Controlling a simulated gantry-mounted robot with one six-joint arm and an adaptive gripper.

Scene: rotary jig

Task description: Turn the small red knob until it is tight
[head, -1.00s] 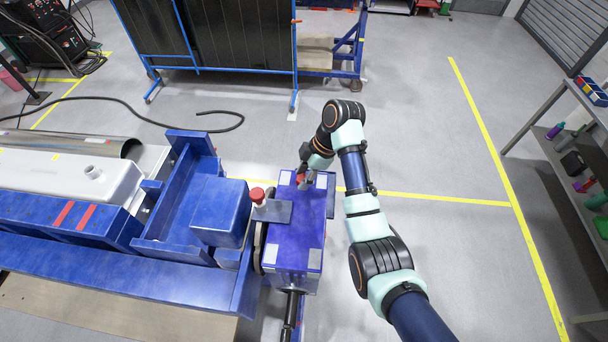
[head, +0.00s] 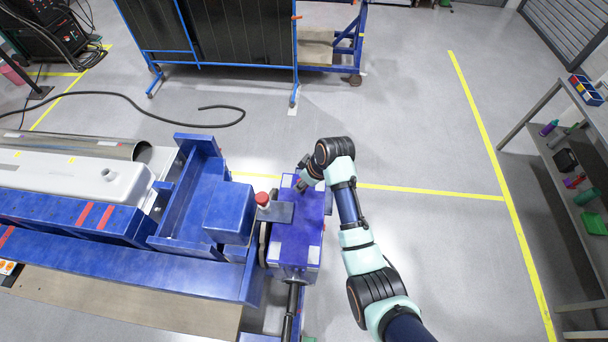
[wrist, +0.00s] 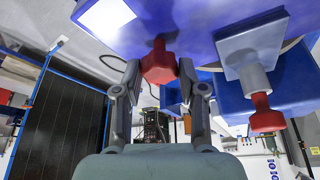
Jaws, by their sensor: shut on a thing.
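The small red knob (wrist: 158,64) hangs on a short stem under the blue box in the wrist view. My gripper (wrist: 160,80) has one finger on each side of it and is shut on it. In the head view my gripper (head: 301,186) is at the far end of the blue box (head: 297,235), and I cannot make out the knob there. A second red knob (wrist: 265,114) on a grey stem stands apart to the right in the wrist view. It shows in the head view as a round red cap (head: 262,199) left of my gripper.
The blue jig frame (head: 228,211) with a long white part (head: 110,174) lies to the left. A dark screen (head: 225,40) on a blue frame stands behind. A shelf (head: 545,170) is at the right. Open floor lies between my arm and the shelf.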

